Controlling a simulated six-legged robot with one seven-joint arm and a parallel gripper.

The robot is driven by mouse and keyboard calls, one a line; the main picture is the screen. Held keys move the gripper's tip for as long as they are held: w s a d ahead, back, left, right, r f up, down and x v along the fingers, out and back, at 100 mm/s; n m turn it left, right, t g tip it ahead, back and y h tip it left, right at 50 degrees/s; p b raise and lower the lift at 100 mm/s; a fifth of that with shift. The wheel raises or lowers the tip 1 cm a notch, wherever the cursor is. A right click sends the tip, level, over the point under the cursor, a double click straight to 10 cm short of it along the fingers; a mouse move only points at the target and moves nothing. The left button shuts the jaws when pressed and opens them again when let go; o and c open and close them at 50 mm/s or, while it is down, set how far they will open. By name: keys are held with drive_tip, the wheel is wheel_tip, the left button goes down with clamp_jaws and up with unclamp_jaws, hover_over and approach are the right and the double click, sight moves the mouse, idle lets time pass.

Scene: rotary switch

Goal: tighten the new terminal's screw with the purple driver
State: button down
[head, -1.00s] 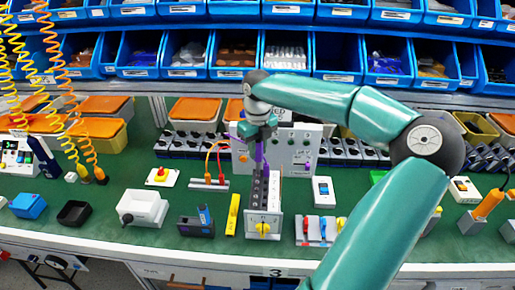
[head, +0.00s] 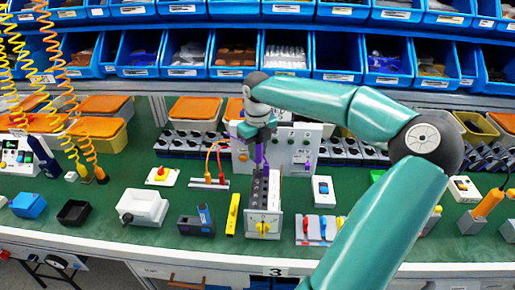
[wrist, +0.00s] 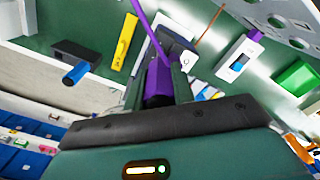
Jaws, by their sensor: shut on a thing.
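My gripper (head: 260,138) is shut on the purple driver (head: 260,157), which points down at the rotary switch (head: 262,222). The switch is a grey block with a yellow knob on its front and a row of dark terminals along its top. In the wrist view the purple driver handle (wrist: 158,82) sits between the fingers. The switch's pale housing (wrist: 183,58) shows just beyond it. The driver tip appears over the rear of the terminal row in the head view. I cannot tell whether it touches a screw, and the new terminal cannot be singled out.
A grey panel (head: 290,150) stands behind. Green mat is bare between these items.

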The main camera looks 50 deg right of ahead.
drive_tip(key=m, duration=0.3)
drive_tip(key=shift+m, duration=0.4)
drive_tip(key=m, duration=0.4)
drive_tip(key=shift+s, duration=0.1)
drive_tip(key=shift+m, duration=0.4)
drive_tip(key=m, duration=0.7)
drive_tip(key=shift+d, duration=0.1)
drive_tip(key=shift+m, duration=0.3)
